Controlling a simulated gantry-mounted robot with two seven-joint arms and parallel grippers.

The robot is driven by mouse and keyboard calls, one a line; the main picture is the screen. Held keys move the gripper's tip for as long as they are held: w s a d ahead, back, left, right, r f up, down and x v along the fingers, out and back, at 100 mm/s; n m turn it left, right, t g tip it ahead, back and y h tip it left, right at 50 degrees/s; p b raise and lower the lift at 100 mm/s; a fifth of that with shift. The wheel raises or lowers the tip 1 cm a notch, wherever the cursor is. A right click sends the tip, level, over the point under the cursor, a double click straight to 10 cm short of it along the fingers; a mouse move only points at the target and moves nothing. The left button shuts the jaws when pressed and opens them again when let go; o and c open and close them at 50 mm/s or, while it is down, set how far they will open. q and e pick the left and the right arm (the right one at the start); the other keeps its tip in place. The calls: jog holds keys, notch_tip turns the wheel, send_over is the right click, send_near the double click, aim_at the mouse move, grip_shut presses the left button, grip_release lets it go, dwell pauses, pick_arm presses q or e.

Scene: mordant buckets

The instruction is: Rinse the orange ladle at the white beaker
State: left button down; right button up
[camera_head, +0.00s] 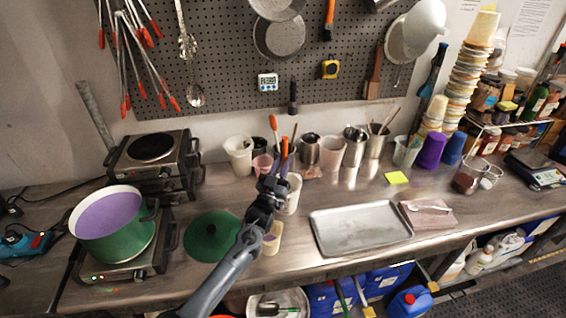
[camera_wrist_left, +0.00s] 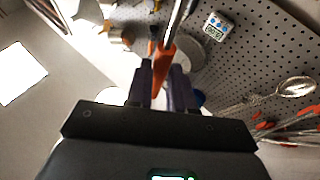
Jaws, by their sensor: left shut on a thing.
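My left gripper (camera_head: 281,168) is shut on the orange handle of the ladle (camera_head: 284,150). In the left wrist view the orange handle (camera_wrist_left: 160,62) sits between the two dark purple fingers (camera_wrist_left: 161,88), with a metal shaft running on past them. The ladle's bowl cannot be made out. A white beaker (camera_head: 294,194) stands on the bench just behind and to the right of the gripper, partly hidden by it. Whether the ladle touches this beaker cannot be told. My right gripper is not seen.
A green pot (camera_head: 115,240) with purple liquid stands on a hot plate at left. A green lid (camera_head: 211,236) lies beside my arm. A small yellowish cup (camera_head: 272,240) stands right of my arm. A metal tray (camera_head: 318,233) lies at right. Cups and tools line the back.

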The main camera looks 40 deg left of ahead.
pick_arm(q)
jog(key=shift+s, duration=0.35)
jog(key=shift+w+r, duration=0.1)
jog(key=shift+w, duration=0.35)
jog(key=shift+s, duration=0.45)
jog(key=shift+w, duration=0.1)
